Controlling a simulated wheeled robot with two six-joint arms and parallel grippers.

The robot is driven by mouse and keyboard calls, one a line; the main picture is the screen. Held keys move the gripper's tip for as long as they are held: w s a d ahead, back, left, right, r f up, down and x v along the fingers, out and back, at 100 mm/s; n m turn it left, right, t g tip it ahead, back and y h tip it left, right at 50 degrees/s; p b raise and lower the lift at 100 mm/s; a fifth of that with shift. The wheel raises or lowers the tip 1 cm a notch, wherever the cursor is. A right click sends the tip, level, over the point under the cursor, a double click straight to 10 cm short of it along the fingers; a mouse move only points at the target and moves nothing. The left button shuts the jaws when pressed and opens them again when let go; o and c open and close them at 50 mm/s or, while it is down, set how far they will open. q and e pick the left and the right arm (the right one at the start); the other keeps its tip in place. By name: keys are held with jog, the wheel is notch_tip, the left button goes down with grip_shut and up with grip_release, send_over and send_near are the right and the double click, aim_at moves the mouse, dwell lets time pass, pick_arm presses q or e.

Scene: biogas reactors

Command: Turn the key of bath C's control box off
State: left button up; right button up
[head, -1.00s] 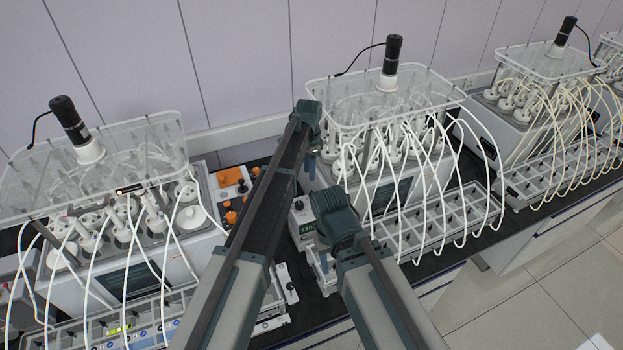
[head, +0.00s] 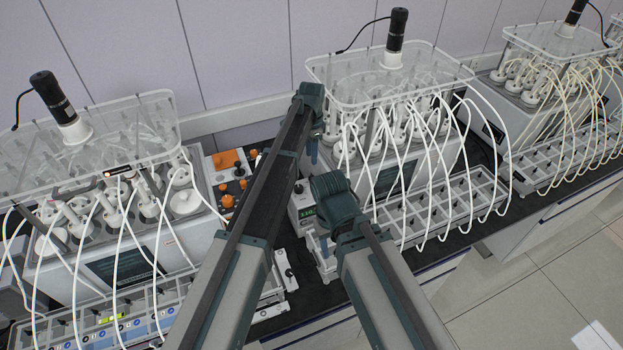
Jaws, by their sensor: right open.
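A small white control box (head: 302,204) with a green lit display and a dark knob or key on top stands left of the middle bath (head: 392,165). No letter is readable, so I cannot tell whether this is bath C's box. My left gripper (head: 312,152) points down behind the box, near the middle bath's left side; its jaws are too small to read. My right gripper (head: 324,242) is open, just right of the box's display side and partly hidden by its own dark green wrist. I see no contact between it and the box.
Left of my arms stand another bath (head: 120,255) and a panel with orange knobs (head: 231,172). A third bath (head: 535,95) stands at the right.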

aim_at(312, 176)
pick_arm(q)
notch_tip(312, 176, down, 10)
jog(key=b, duration=0.8)
jog(key=shift+r, duration=0.2)
grip_shut()
